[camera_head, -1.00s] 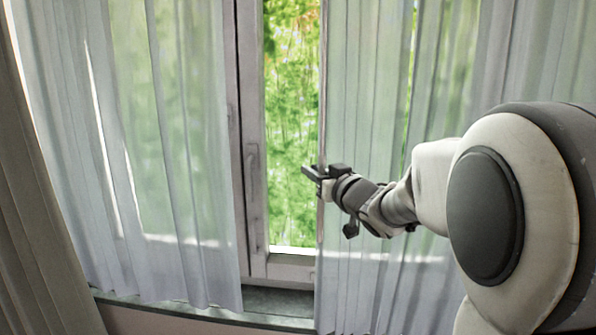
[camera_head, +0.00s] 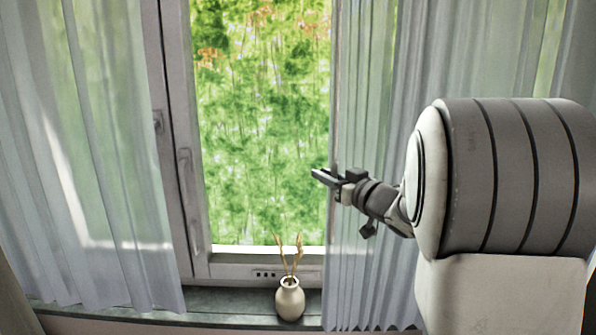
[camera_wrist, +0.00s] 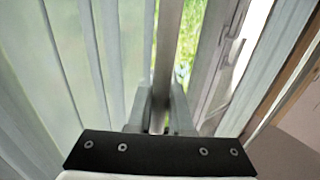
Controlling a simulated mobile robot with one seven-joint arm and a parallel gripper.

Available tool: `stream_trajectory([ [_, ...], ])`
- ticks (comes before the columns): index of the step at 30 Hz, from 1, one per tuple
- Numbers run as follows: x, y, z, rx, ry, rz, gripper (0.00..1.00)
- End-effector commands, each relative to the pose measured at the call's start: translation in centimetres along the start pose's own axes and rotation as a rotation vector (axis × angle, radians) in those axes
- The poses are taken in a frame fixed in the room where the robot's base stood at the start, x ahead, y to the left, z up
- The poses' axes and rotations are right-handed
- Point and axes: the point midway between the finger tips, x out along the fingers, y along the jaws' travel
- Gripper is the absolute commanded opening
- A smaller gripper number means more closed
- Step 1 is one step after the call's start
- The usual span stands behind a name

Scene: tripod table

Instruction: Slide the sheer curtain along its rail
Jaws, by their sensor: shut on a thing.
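The right sheer curtain (camera_head: 375,270) hangs in pale, translucent folds at the right of the window in the head view. My gripper (camera_head: 325,176) is at its left edge, about mid-height in the picture. In the wrist view, a narrow upright strip at the curtain's edge (camera_wrist: 169,55) runs between the fingers of my gripper (camera_wrist: 160,120), which are shut on it. I cannot tell whether this strip is the hem or a rod. Curtain folds (camera_wrist: 70,60) fill the left of the wrist view. The rail is out of view.
A left sheer curtain (camera_head: 90,180) hangs over the window frame's left side. A small vase (camera_head: 290,299) with dry stems stands on the sill (camera_head: 225,303), left of the right curtain's edge. The window handle (camera_head: 184,170) is left of the bare pane (camera_head: 262,130).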

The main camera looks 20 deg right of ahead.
Motion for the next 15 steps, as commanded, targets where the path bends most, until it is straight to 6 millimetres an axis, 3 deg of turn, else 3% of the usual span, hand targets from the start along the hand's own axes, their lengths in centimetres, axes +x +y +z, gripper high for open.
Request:
stream_trajectory([
  [1,-1.1,2.0,-0.1,0.001,-0.006,0.011,0.0],
  [6,-4.4,7.1,0.0,0.002,-0.006,0.011,0.0],
  [15,-9.8,14.9,0.1,0.003,-0.006,0.007,0.0],
])
